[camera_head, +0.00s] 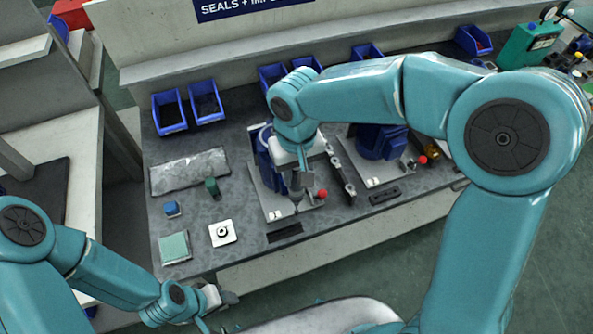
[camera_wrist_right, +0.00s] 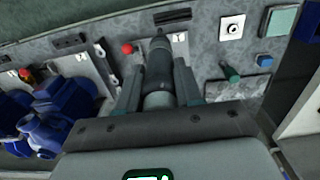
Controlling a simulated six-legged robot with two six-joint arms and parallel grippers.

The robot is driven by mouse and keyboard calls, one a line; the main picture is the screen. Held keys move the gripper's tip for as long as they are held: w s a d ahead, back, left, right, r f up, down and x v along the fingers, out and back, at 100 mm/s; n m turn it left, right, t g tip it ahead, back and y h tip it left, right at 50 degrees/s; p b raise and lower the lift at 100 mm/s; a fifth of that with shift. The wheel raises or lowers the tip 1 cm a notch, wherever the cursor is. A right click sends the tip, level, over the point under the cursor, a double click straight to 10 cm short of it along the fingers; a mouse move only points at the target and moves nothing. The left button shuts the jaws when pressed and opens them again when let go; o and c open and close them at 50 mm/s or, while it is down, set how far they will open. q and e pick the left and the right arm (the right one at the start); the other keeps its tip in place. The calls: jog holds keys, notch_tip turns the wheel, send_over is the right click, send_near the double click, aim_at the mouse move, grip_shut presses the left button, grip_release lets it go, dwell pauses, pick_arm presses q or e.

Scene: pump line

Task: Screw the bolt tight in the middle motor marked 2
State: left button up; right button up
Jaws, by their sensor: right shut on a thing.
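My right gripper (camera_head: 297,180) is shut on a dark grey cylindrical tool (camera_wrist_right: 158,70) with a narrow dark tip. The tool points down over the left plate (camera_head: 272,205), near a red knob (camera_head: 322,193). In the wrist view, a tag (camera_wrist_right: 180,37) that looks like 1 lies beside the tip. A second blue motor (camera_head: 378,142) stands to the right on its own plate; I cannot read its number. My arm hides part of the area behind. I cannot make out the bolt. My left gripper (camera_head: 222,298) is low, off the bench's front edge; its jaws are unclear.
A green-topped peg (camera_head: 211,187), a blue block (camera_head: 171,208), a pale green block (camera_head: 174,247) and a white square with a round fitting (camera_head: 222,232) sit at the bench's left. Blue bins (camera_head: 169,112) line the back. A dark bar tool (camera_head: 342,178) lies between the plates.

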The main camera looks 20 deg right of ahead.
notch_tip(320, 180, up, 9)
jog(key=p, duration=0.6)
notch_tip(320, 180, up, 2)
jog(key=shift+r+p, duration=0.25)
jog(key=shift+p, duration=0.3)
notch_tip(320, 180, up, 11)
jog(key=shift+r, duration=0.15)
